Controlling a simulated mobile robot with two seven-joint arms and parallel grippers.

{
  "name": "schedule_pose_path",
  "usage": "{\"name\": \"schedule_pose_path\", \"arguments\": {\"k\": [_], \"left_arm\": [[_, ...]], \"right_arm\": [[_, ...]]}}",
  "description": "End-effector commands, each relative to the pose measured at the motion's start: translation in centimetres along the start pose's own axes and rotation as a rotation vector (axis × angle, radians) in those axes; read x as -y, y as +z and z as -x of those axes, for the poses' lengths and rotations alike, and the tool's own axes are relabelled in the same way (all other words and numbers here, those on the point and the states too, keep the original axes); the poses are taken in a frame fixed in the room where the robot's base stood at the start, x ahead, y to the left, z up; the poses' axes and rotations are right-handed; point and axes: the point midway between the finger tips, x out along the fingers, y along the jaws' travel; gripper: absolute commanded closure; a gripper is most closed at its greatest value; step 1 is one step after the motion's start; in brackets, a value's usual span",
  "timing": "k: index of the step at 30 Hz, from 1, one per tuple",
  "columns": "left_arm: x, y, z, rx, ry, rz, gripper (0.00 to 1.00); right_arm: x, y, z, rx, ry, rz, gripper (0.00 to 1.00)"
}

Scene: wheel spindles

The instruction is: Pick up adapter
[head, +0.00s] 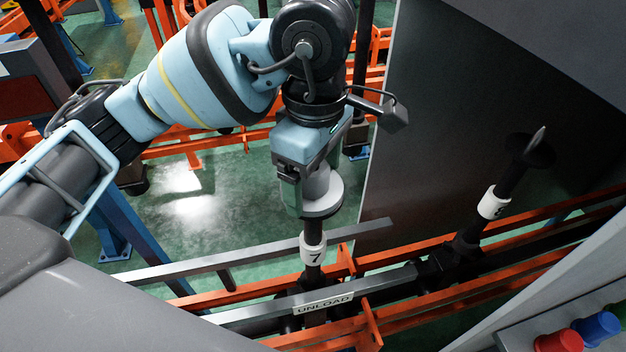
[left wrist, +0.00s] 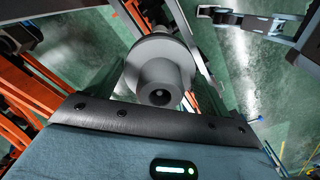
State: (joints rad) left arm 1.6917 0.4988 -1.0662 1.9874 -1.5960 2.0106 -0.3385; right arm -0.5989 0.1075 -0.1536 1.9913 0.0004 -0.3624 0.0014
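The adapter (head: 320,191) is a grey cylinder with a wide round flange at its lower end. It is at the top of the dark spindle (head: 313,254) whose white collar reads 7. My left gripper (head: 306,192) points down at the adapter, with its fingers beside the adapter's body. In the left wrist view the adapter (left wrist: 160,78) shows end-on, with a dark hole in its centre, in the space in front of the gripper's palm. Whether the fingers press on it cannot be told.
A second spindle (head: 504,178) with a white collar tilts at the right by a large dark panel (head: 440,120). Red and blue buttons (head: 597,328) sit at lower right.

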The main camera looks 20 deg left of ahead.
Motion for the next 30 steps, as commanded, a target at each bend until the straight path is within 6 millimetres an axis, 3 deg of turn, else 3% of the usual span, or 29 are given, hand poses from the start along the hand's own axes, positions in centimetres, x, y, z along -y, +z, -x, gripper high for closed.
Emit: {"name": "schedule_pose_path", "arguments": {"k": [1,4,14,30], "left_arm": [[0.0,0.0,0.0,0.001,0.000,-0.001,0.31],[0.0,0.0,0.0,0.001,0.000,-0.001,0.44],[0.0,0.0,0.7,0.001,0.003,-0.001,0.46],[0.0,0.0,9.3,0.000,0.003,0.000,0.46]], "right_arm": [[0.0,0.1,0.0,0.002,0.000,0.000,1.00],[0.0,0.2,0.1,0.005,0.000,0.000,1.00],[0.0,0.5,0.3,0.010,-0.001,0.002,1.00],[-0.2,-1.2,0.6,-0.020,0.002,0.009,1.00]]}}
